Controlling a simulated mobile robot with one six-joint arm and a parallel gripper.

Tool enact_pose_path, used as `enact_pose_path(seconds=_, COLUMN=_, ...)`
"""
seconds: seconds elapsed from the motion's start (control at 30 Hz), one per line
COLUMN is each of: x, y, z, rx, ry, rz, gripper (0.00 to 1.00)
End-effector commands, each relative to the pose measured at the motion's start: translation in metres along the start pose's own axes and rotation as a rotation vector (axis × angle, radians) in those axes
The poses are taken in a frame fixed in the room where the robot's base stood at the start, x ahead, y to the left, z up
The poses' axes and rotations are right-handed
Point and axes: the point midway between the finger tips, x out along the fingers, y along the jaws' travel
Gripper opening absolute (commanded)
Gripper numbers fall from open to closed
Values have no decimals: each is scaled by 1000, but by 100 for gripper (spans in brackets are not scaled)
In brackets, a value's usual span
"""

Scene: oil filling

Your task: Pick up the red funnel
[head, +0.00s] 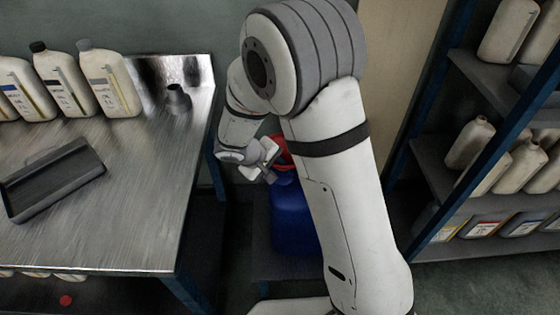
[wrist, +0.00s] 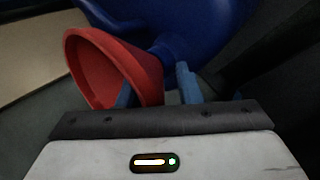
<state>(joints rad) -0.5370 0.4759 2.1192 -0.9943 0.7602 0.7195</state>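The red funnel (head: 283,152) sits at the top of a blue container (head: 291,220), partly hidden by my gripper and arm in the head view. In the wrist view the funnel (wrist: 148,66) lies with its wide mouth to the left and its narrow end at the blue container's neck (wrist: 178,46). My gripper (head: 268,163) is at the funnel. In the wrist view its fingers (wrist: 156,88) are spread, one showing inside the funnel's mouth and the other outside its wall, with a gap on the outer side.
A shelf rack (head: 470,205) with bottles stands at right. The blue container stands on a low dark platform (head: 275,265) between them.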

Motion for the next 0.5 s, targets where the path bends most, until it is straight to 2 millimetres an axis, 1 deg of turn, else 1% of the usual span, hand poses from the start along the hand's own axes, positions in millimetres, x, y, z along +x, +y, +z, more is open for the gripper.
enact_pose_path(seconds=0.2, x=1, y=1, z=0, rx=1, ry=1, rz=0, gripper=31)
enact_pose_path(seconds=0.5, x=1, y=1, z=0, rx=1, ry=1, rz=0, gripper=6)
